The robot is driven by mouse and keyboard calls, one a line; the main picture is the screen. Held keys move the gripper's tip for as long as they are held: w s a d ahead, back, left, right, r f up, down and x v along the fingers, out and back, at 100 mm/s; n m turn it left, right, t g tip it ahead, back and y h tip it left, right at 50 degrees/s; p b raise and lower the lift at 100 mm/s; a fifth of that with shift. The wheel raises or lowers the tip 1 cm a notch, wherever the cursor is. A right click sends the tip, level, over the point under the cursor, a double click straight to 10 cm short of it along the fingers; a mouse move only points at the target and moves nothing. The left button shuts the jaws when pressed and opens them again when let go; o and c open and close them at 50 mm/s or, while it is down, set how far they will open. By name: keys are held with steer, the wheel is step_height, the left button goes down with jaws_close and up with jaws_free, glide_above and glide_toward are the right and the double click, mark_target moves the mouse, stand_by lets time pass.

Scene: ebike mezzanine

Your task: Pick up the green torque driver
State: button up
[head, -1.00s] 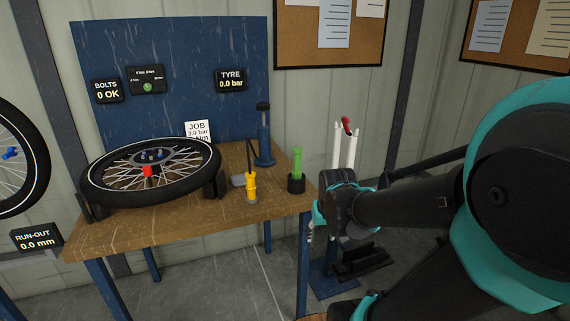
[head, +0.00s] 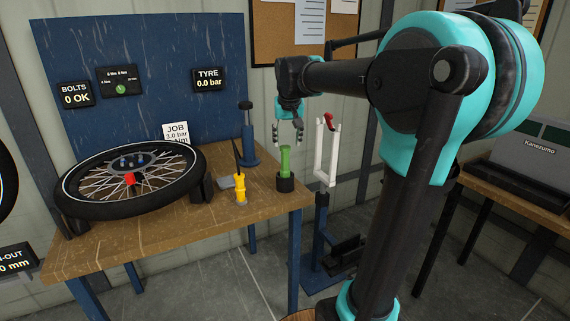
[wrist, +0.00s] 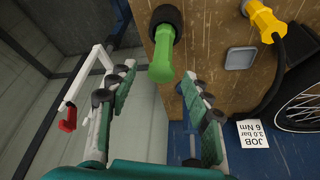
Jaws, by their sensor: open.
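The green torque driver (head: 285,161) stands upright in a black round holder (head: 285,184) near the right edge of the wooden bench. My gripper (head: 288,139) is open and empty, just above the driver in the head view. In the wrist view the green driver (wrist: 161,62) shows beyond the two open fingers (wrist: 153,110), in line with the gap between them. The fingers do not touch it.
A yellow tool (head: 240,188) stands left of the driver on the bench (head: 190,225). A blue pump (head: 248,145) is behind. A wheel (head: 130,180) fills the bench's left side. A white stand with a red handle (head: 326,150) is to the right.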

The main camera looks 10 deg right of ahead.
mark_target(287, 148)
steer(key=x, duration=0.7)
steer(key=shift+w+f, duration=0.1)
steer(key=shift+f, duration=0.2)
steer(key=shift+a+x, duration=0.15)
steer(key=shift+x, duration=1.15)
steer(key=shift+a+x, duration=0.1)
steer(key=shift+x, duration=1.25)
steer(key=shift+c, duration=0.3)
jaws_close()
